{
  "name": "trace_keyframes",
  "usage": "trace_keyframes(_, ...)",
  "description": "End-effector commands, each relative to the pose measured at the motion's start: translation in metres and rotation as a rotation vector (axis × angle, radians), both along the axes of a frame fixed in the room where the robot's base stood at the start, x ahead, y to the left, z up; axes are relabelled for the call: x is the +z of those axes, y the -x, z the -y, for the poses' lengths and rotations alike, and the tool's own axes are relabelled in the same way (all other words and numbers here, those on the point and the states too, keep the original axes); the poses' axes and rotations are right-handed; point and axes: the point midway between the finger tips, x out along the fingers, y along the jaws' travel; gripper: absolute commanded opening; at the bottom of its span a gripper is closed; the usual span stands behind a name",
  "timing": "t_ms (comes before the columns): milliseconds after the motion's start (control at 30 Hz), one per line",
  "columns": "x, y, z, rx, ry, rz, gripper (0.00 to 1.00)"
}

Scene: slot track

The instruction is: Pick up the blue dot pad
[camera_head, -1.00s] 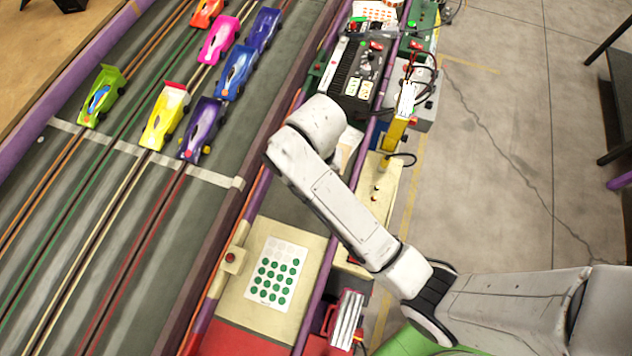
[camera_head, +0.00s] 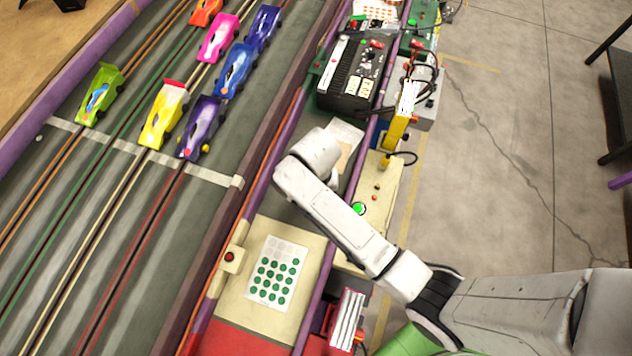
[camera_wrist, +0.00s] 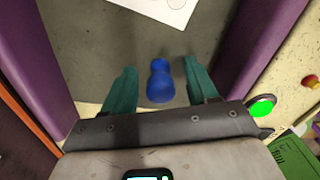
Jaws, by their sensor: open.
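The blue dot pad (camera_wrist: 160,84) shows in the wrist view as a small, smooth blue piece with a round body and a narrower top. It lies between the two teal fingers of my gripper (camera_wrist: 161,72), with gaps on both sides. My gripper is open and holds nothing. How far the blue piece is below the fingertips I cannot tell. In the head view my arm hides the blue piece and the fingers.
A purple rail (camera_wrist: 62,45) runs along the left of the wrist view. A white sheet (camera_wrist: 158,8) lies at its top. A lit green button (camera_head: 358,209) is on the cream panel (camera_head: 374,192). A green-dotted sheet (camera_head: 276,271) lies in front. Several toy cars stand on the track (camera_head: 110,230).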

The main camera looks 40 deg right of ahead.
Motion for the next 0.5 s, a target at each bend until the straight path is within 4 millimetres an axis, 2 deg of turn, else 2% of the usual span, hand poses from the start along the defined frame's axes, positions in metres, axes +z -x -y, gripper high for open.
trace_keyframes(100,-0.0067,-0.0001,-0.0001,0.0,0.0,0.001,0.58)
trace_keyframes(300,-0.007,-0.0001,-0.0001,-0.001,0.0,0.001,0.58)
trace_keyframes(500,-0.0068,-0.0001,-0.0001,-0.001,0.0,0.001,0.4)
